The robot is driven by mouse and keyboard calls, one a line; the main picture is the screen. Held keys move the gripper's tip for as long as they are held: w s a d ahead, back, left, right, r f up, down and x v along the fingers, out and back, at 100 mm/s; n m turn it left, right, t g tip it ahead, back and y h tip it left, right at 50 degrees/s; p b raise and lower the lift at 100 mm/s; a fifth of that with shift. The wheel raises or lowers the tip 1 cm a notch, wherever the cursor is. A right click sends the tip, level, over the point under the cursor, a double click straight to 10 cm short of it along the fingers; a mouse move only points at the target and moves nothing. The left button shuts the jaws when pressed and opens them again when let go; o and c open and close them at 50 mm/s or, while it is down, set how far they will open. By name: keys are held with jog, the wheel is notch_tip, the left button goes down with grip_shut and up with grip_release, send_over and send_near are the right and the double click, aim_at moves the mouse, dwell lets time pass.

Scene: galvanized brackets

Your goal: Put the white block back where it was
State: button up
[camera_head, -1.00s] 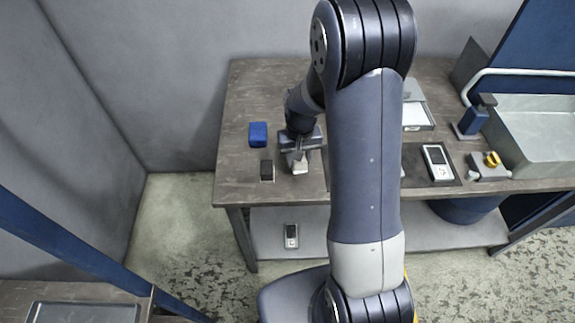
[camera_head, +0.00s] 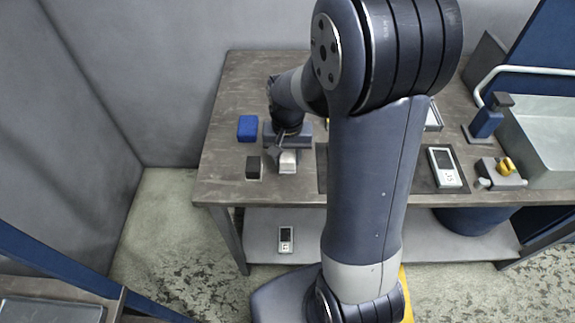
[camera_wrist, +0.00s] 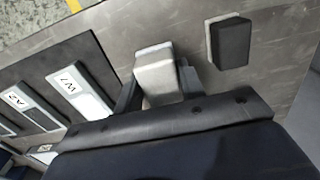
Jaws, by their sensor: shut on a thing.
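The white block (camera_head: 288,162) is between the fingers of my gripper (camera_head: 288,152), at the left part of the workbench. In the wrist view the block (camera_wrist: 156,76) stands out beyond my gripper (camera_wrist: 160,92), with a dark finger at its left and a grey one at its right. My gripper is shut on it. I cannot tell whether the block touches the bench top. A small black block (camera_head: 254,167) on a pale base is just left of it; it also shows in the wrist view (camera_wrist: 231,43). My arm hides the middle of the bench.
A blue block (camera_head: 248,128) lies behind the black one. A white handheld device (camera_head: 446,168) and a metal sink (camera_head: 545,135) are at the right. Bare bench (camera_head: 218,165) shows at the left.

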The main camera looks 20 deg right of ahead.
aim_at(287, 166)
jog(key=shift+f, duration=1.95)
jog(key=shift+f, duration=0.15)
jog(key=o, duration=0.9)
jog(key=shift+o, duration=0.2)
notch_tip(287, 166, up, 12)
jog(key=shift+r, duration=0.15)
